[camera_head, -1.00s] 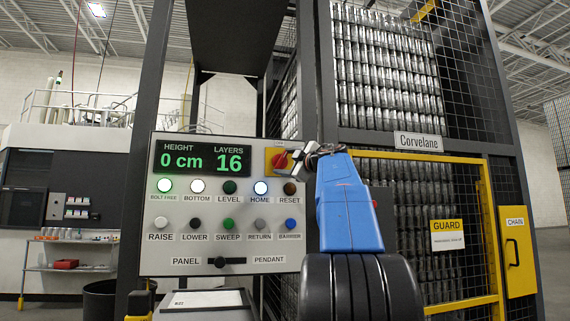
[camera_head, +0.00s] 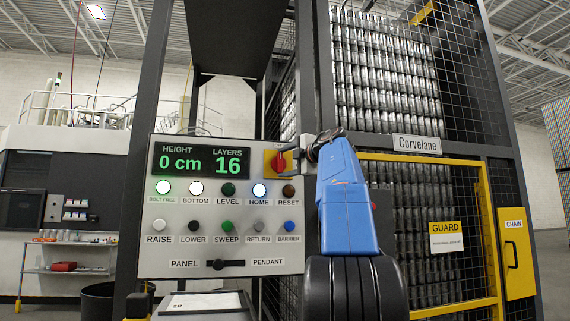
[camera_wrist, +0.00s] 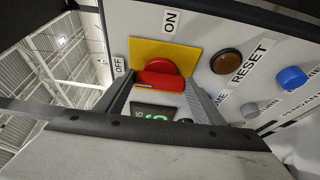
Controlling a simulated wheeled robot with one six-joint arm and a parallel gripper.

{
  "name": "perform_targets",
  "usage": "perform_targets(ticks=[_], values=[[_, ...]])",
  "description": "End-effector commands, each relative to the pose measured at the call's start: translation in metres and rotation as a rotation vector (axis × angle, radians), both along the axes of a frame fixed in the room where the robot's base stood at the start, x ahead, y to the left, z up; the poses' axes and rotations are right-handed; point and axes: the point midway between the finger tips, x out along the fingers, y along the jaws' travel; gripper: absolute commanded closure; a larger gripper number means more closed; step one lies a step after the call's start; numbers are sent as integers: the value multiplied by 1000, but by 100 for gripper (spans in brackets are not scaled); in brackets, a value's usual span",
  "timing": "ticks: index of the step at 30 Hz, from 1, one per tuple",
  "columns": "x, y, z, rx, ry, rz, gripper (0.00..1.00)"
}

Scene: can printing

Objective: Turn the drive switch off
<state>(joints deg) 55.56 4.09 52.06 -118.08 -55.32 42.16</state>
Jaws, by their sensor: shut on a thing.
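The drive switch is a red rotary handle (camera_wrist: 160,74) on a yellow plate (camera_wrist: 178,50) at the panel's upper right corner. In the head view the red handle (camera_head: 278,160) looks roughly upright. In the wrist view an ON label (camera_wrist: 171,22) is above it and an OFF label (camera_wrist: 118,65) to its left; the handle's long bar lies roughly sideways, one end toward OFF. My gripper (camera_wrist: 160,92) is shut on the handle, a finger at each side. In the head view my gripper (camera_head: 293,156) reaches the switch from the right; its fingertips are small there.
The control panel (camera_head: 145,240) has a display (camera_head: 187,161) reading 0 cm and 16 layers, with several buttons below. The brown RESET button (camera_head: 289,191) is just under the switch. A yellow-framed guard gate (camera_head: 480,190) and stacked cans (camera_head: 385,75) are to the right.

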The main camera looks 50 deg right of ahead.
Motion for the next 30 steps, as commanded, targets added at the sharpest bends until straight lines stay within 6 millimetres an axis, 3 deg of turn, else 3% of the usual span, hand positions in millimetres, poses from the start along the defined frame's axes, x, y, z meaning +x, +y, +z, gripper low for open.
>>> perform_targets(ticks=[10,11,12,13,23,30], values=[[1,0,-2,-1,5,3,60],[1,0,-2,-1,5,3,30],[1,0,-2,-1,4,3,21],[1,0,-1,-1,4,2,19],[-2,0,0,-2,2,1,19],[-31,5,1,-2,1,-3,19]])
